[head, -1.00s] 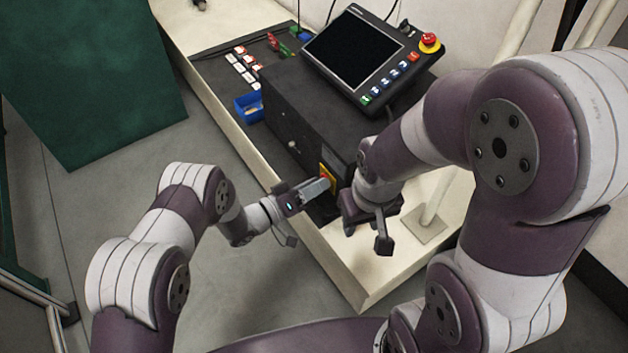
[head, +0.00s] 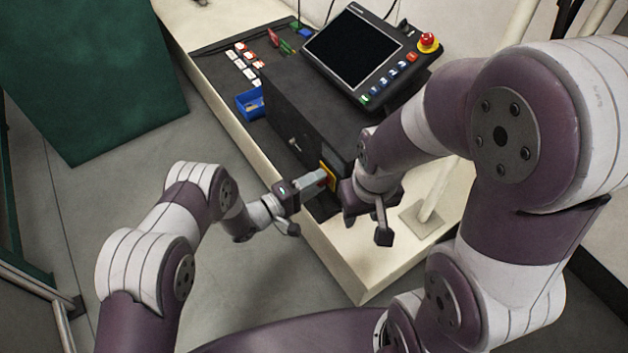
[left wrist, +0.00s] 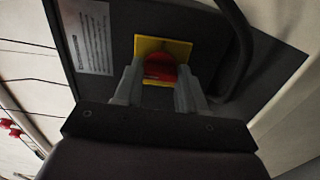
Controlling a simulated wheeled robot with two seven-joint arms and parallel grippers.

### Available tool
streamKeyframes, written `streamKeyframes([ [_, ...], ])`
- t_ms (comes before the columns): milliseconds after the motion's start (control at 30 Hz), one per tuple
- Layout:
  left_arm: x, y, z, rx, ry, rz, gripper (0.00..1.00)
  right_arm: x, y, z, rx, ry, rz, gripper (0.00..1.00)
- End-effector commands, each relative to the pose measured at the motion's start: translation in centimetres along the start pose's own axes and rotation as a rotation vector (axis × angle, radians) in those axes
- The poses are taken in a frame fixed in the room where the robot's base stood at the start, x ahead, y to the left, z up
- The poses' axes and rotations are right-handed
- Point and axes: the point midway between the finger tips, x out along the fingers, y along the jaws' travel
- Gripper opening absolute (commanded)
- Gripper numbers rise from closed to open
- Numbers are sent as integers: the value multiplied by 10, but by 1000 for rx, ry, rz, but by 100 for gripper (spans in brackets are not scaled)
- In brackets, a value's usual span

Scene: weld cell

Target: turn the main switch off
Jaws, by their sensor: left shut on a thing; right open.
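The main switch is a red knob (left wrist: 160,68) on a yellow plate (left wrist: 178,48), set on the front of a dark box (head: 300,120). In the head view the yellow plate (head: 327,176) shows at the box's near end. My left gripper (head: 322,180) is shut on the red knob, one finger on each side of it in the left wrist view (left wrist: 158,85). The knob is partly hidden by the fingers in the head view. My right gripper (head: 372,212) is open and empty, to the right of the switch, beside the box.
A control panel with a dark screen (head: 352,47) and a red emergency button (head: 428,41) sits behind the box. A blue bin (head: 250,103) and several red and white blocks (head: 243,63) lie to the left. A label (left wrist: 90,38) is beside the switch.

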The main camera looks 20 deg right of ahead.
Motion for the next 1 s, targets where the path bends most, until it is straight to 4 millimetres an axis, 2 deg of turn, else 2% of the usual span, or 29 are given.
streamKeyframes([
  [633,-1,0,-1,-45,4,0,10,-1,0,0,0,0,0,43],
  [667,-1,0,-1,-45,3,0,50,-1,0,0,0,0,0,43],
  [700,-1,0,-1,-44,3,0,63,-1,0,0,0,0,0,43],
  [733,-1,0,-1,-44,3,0,66,-1,0,0,0,0,0,43],
  [1000,-1,0,0,-43,2,0,66,-2,0,0,0,0,0,43],
])
